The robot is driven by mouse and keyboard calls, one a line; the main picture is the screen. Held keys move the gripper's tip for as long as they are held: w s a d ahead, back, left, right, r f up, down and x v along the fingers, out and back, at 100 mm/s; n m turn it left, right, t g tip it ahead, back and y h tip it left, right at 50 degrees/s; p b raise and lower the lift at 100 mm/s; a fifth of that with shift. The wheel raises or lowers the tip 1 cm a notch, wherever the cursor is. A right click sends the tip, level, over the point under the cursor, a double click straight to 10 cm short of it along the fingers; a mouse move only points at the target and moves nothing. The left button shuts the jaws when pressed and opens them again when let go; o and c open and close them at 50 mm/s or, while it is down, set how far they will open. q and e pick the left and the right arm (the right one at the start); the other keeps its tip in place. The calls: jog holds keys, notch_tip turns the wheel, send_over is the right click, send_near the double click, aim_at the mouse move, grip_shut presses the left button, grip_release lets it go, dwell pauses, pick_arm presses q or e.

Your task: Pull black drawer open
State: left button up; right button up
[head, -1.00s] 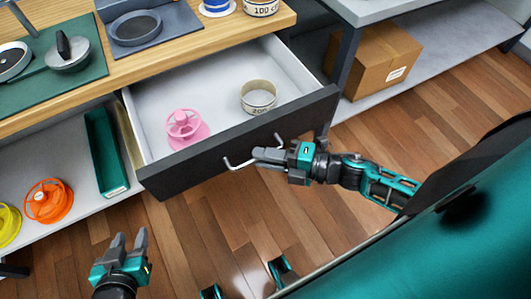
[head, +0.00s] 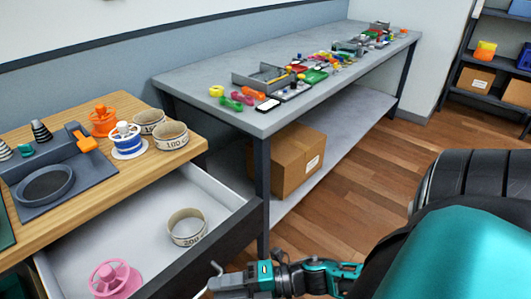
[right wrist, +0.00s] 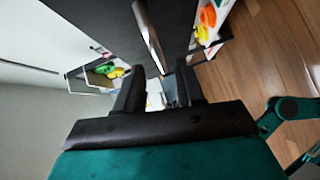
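The black-fronted drawer (head: 234,236) stands pulled out from under the wooden worktop in the head view. Its white inside shows, holding a pink spool (head: 115,280) and a round tin (head: 187,227). The metal drawer handle (head: 212,277) shows at the bottom edge, partly cut off. My right gripper (head: 222,286) is at this handle. In the right wrist view, its two dark fingers (right wrist: 161,82) are apart, with the handle bar (right wrist: 149,35) running to the gap between their tips. Contact with the bar is unclear. My left gripper is out of view.
The wooden worktop (head: 120,192) carries spools, tins and a grey tray. A grey table (head: 190,82) with many small items stands behind, with a cardboard box (head: 290,160) on its lower shelf. Wooden floor (head: 380,175) is clear at right.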

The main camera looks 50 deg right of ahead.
jog(key=v, duration=0.9)
jog(key=shift+r, duration=0.1)
